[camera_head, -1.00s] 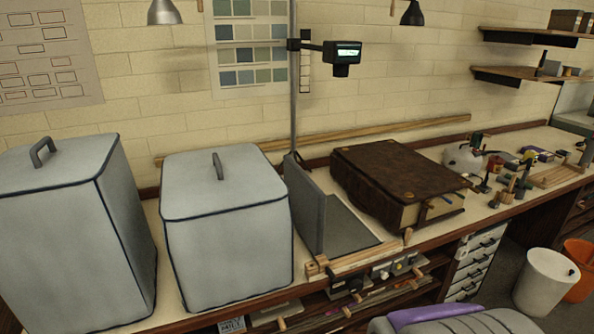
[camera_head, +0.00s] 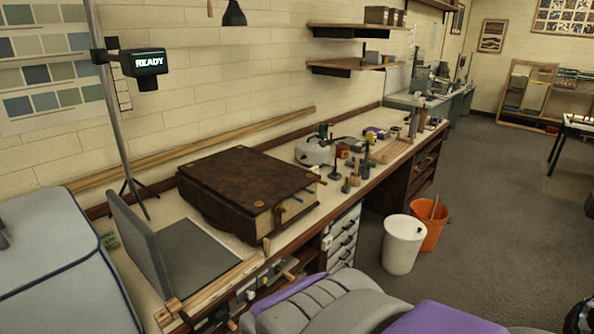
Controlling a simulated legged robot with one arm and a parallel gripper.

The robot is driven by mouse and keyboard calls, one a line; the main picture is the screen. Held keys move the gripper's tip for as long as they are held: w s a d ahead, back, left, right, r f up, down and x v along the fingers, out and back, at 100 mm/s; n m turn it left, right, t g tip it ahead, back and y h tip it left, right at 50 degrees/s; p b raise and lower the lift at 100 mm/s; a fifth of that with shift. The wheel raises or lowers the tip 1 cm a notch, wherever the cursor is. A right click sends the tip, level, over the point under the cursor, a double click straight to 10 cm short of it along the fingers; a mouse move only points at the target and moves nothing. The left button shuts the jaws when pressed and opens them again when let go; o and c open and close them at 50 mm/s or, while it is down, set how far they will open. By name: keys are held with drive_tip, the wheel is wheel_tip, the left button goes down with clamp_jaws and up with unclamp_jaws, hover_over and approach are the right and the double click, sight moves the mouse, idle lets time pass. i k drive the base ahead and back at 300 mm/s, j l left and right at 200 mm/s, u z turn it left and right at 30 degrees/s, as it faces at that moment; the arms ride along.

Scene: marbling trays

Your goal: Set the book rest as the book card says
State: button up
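A large brown leather-bound book (camera_head: 245,178) with brass-coloured corner studs lies closed on the bench, with several small tabs or clasps at its front edge. To its left is a grey stand (camera_head: 200,252) with a flat base and an upright grey panel (camera_head: 137,245); I cannot tell for sure whether this is the book rest. A wooden strip with small knobs runs along its front edge. A small green card (camera_head: 109,240) shows partly behind the panel, its text too small to read. I cannot identify a book card. My gripper is not in view.
A grey covered box (camera_head: 45,270) fills the lower left. Small tools and a white rounded device (camera_head: 312,152) stand farther along the bench. A white bin (camera_head: 403,245) and an orange bucket (camera_head: 431,222) stand on open floor.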

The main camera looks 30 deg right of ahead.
sight(139, 240)
drive_tip(key=i+l, duration=0.15)
drive_tip(key=l, duration=0.35)
drive_tip(key=i+l, duration=0.2)
drive_tip(key=l, duration=0.3)
drive_tip(key=i+l, duration=0.15)
drive_tip(key=l, duration=0.35)
drive_tip(key=i+l, duration=0.15)
drive_tip(key=l, duration=0.35)
drive_tip(key=i+l, duration=0.2)
drive_tip(key=l, duration=0.3)
drive_tip(key=i+l, duration=0.15)
drive_tip(key=l, duration=0.35)
drive_tip(key=i+l, duration=0.15)
drive_tip(key=l, duration=0.35)
drive_tip(key=i+l, duration=0.15)
drive_tip(key=l, duration=0.35)
drive_tip(key=u, duration=2.05)
drive_tip(key=i+j+u, duration=0.25)
drive_tip(key=i+j, duration=0.15)
drive_tip(key=i, duration=0.35)
